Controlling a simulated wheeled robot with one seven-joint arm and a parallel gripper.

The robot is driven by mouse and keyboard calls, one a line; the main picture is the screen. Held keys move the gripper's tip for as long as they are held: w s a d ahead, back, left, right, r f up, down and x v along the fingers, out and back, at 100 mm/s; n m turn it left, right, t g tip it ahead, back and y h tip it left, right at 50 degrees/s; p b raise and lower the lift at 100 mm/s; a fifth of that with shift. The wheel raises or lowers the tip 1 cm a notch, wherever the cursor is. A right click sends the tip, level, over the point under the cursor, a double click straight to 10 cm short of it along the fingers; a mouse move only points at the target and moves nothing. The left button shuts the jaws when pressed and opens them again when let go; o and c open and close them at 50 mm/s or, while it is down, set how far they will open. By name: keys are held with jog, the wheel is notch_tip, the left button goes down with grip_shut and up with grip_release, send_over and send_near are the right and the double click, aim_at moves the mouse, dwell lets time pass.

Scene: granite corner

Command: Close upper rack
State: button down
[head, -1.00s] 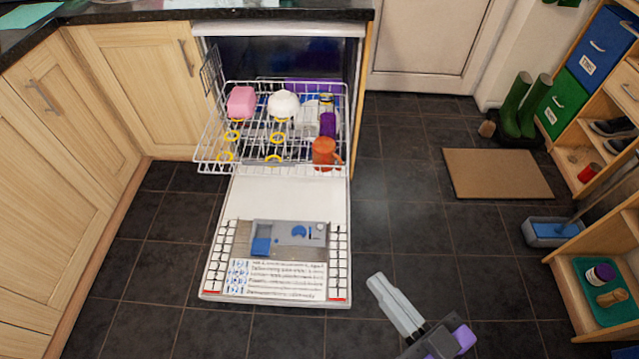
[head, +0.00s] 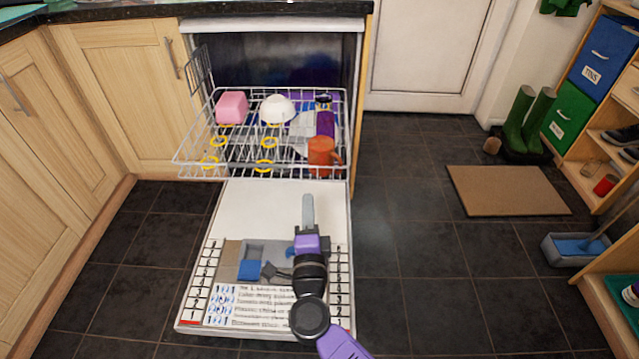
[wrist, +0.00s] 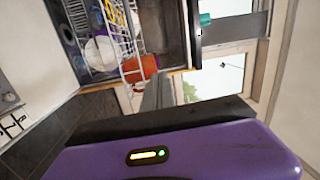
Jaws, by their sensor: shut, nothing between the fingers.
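The upper rack (head: 200,170), a white wire basket, is pulled out of the dishwasher (head: 275,25) over its lowered door (head: 245,205). It holds a pink container (head: 231,107), a white bowl (head: 277,109), an orange mug (head: 322,152) and a purple item (head: 325,124). My gripper (head: 308,198) is shut and empty, above the door and just in front of the rack's front side. In the wrist view the rack (wrist: 134,72) and orange mug (wrist: 142,67) lie beyond my shut fingers (wrist: 155,95). Whether the fingertips touch the rack cannot be told.
Wooden cabinets (head: 120,90) stand to the left of the dishwasher. Dark floor tiles (head: 410,210) are clear to the right. A brown mat (head: 508,190), green boots (head: 527,120) and a shelf unit (head: 610,100) stand farther right.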

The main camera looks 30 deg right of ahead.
notch_tip(320, 180, down, 4)
jog(key=d+r+m+g, duration=0.1)
jog(key=g, duration=0.1)
jog(key=b, duration=0.5)
send_near(320, 167)
jog(key=shift+m, duration=0.3)
jog(key=x, duration=0.5)
jog(key=shift+w+d+f, duration=0.15)
jog(key=shift+w+f, duration=0.1)
jog(key=shift+w+d+r, duration=0.15)
jog(key=shift+w+d, duration=0.15)
jog(key=shift+w, duration=0.25)
jog(key=shift+d, duration=0.1)
